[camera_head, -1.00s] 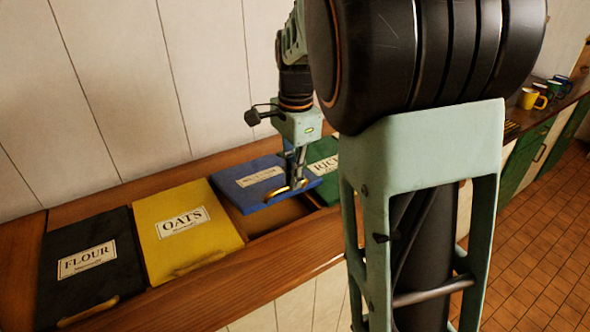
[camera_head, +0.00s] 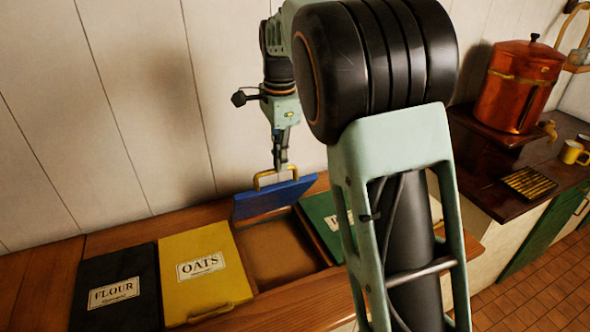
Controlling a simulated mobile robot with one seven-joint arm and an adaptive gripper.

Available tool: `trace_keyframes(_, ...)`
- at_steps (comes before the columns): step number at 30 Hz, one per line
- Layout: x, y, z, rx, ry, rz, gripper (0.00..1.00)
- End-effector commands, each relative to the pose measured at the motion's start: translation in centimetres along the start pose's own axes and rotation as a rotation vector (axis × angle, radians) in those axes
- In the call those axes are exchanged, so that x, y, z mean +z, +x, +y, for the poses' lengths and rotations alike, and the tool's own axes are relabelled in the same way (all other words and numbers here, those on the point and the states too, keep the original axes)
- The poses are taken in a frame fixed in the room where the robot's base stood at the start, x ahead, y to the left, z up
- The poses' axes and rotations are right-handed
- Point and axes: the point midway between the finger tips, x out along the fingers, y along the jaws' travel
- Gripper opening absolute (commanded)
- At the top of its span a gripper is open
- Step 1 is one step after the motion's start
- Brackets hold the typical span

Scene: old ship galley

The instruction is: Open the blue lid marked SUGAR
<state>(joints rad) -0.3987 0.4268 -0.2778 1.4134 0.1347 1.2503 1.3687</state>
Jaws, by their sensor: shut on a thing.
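The blue lid (camera_head: 262,200) is raised steeply at the back of its bin, with its front edge up. Its label is turned out of sight in this view. My gripper (camera_head: 280,166) is shut on the brass handle (camera_head: 262,180) along the lid's raised edge. Below it, the open bin (camera_head: 275,250) shows a brown inside; I cannot tell whether that is contents or bare wood.
The yellow OATS lid (camera_head: 195,265) and black FLOUR lid (camera_head: 118,290) lie shut to the left. The green lid (camera_head: 322,222) lies to the right, partly behind my arm. A copper urn (camera_head: 515,95) and a yellow mug (camera_head: 572,152) stand on the right counter.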

Motion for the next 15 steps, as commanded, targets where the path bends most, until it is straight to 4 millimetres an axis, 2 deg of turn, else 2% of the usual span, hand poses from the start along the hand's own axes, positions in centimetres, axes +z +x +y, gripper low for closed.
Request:
trace_keyframes(1, 0.3, 0.8, -1.1, 0.002, -0.005, -0.001, 0.0)
trace_keyframes(4, 0.4, 0.4, -2.4, 0.003, -0.006, -0.002, 0.0)
trace_keyframes(15, 0.4, -0.2, -6.2, 0.01, -0.005, -0.003, 0.0)
